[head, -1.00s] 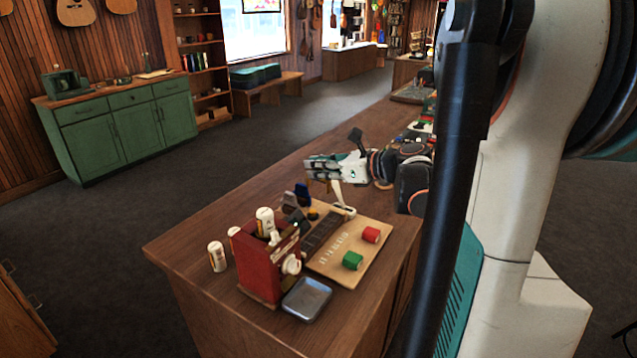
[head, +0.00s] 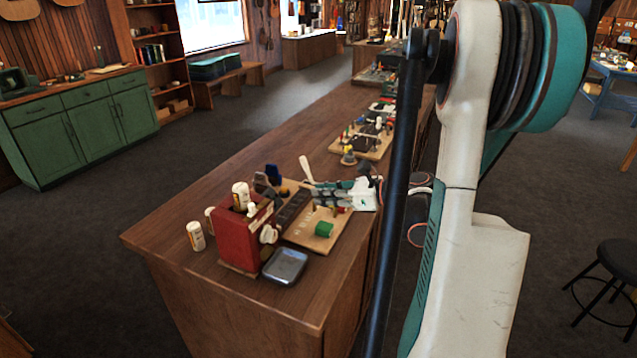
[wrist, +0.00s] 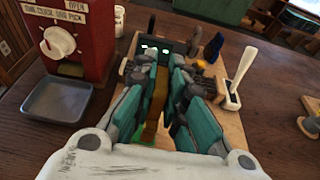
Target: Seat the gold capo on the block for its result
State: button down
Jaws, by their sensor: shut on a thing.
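My gripper (head: 310,188) is low over the wooden board (head: 300,239) on the counter. In the wrist view its teal fingers (wrist: 163,72) are closed around an upright gold strip, the gold capo (wrist: 155,108); its lower part is hard to make out. The dark block (wrist: 150,50) at the board's far side shows two small lit windows in the wrist view. In the head view it is a dark strip (head: 292,208) left of the gripper. I cannot tell whether the capo touches it. A green block (head: 324,229) lies on the board, and a red piece is mostly hidden behind the gripper.
A red dispenser (head: 240,240) with a white knob and a grey tray (head: 285,266) stand left of the board. A white lever (wrist: 238,72) rises right of the fingers. Blue (wrist: 213,46) and grey (wrist: 195,36) upright pieces stand behind. The counter's front left is clear.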

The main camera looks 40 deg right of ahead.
aim_at(334, 215)
jog(key=shift+f+b, duration=1.9)
jog(key=shift+f, duration=0.95)
jog(key=shift+f+b, duration=0.6)
jog(key=shift+b, duration=0.2)
jog(key=c, duration=1.9)
grip_release()
jog(key=shift+p+v, duration=0.8)
jog(key=shift+v, duration=4.7)
